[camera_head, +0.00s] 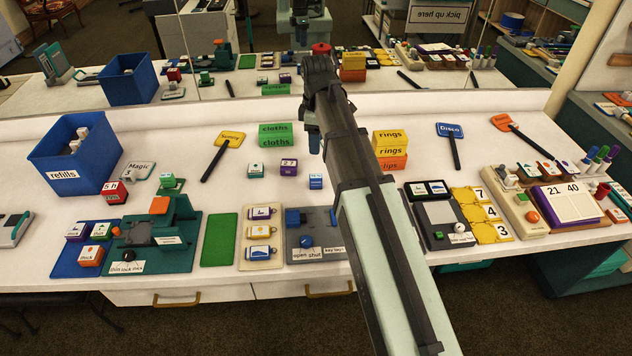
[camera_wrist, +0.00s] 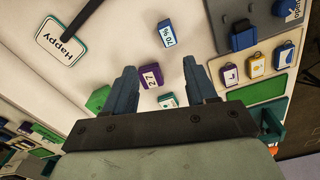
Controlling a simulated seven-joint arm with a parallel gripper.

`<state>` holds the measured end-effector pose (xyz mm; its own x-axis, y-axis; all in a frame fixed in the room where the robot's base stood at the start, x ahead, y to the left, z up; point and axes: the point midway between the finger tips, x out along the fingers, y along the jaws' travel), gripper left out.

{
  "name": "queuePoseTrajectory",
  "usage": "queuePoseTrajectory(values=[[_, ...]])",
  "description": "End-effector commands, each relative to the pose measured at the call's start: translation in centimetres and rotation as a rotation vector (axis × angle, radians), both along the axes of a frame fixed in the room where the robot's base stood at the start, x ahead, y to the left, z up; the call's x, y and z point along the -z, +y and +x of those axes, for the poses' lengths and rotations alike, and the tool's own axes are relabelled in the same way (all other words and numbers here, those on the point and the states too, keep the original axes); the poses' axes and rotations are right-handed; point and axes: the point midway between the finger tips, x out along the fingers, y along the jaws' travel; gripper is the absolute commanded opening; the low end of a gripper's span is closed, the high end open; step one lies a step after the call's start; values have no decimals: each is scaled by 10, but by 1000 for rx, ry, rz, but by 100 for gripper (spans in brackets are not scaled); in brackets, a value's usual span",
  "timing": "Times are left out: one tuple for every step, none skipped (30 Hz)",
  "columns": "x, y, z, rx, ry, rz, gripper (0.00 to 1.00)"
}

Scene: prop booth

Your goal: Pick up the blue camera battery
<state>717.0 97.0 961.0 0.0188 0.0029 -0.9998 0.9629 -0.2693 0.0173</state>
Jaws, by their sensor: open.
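A small blue block with a white label reading like "70 %" (camera_wrist: 166,33) looks like the blue camera battery. In the head view it stands on the white counter (camera_head: 316,181), just below my gripper (camera_head: 314,140) in the picture. In the wrist view my gripper (camera_wrist: 159,67) is open, with its fingers apart and nothing held. The battery lies beyond the fingertips there. A purple block marked 27 (camera_wrist: 151,75) shows between the fingers, and a green block (camera_wrist: 168,100) shows nearer the palm. My arm hides part of the counter in the head view.
The purple block (camera_head: 289,167) and green block (camera_head: 256,170) stand left of the battery. A grey panel with a blue part (camera_head: 303,240) lies in front. A blue refills bin (camera_head: 72,160) stands left.

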Motion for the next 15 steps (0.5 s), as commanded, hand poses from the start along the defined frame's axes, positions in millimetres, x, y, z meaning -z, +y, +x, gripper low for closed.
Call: queuePoseTrajectory(values=[[1, -1, -7, -41, 5, -1, 56], [2, -1, -8, -67, 7, -2, 56], [1, -1, -8, -99, 10, -3, 56], [1, -1, -7, -121, 13, -4, 56], [1, -1, -7, -141, 14, -4, 56], [1, -1, -7, -166, 17, -5, 56], [1, -1, -7, -184, 17, -5, 56], [1, -1, -7, -198, 18, -5, 56], [1, -1, -8, -215, 18, -5, 56], [2, -1, -8, -224, 19, -5, 56], [3, -1, -8, -231, 19, -5, 56], [5, -1, -8, -238, 19, -5, 56], [7, -1, -8, -241, 20, -5, 56], [10, -1, -8, -243, 20, -5, 56], [15, -1, -8, -243, 20, -5, 56]])
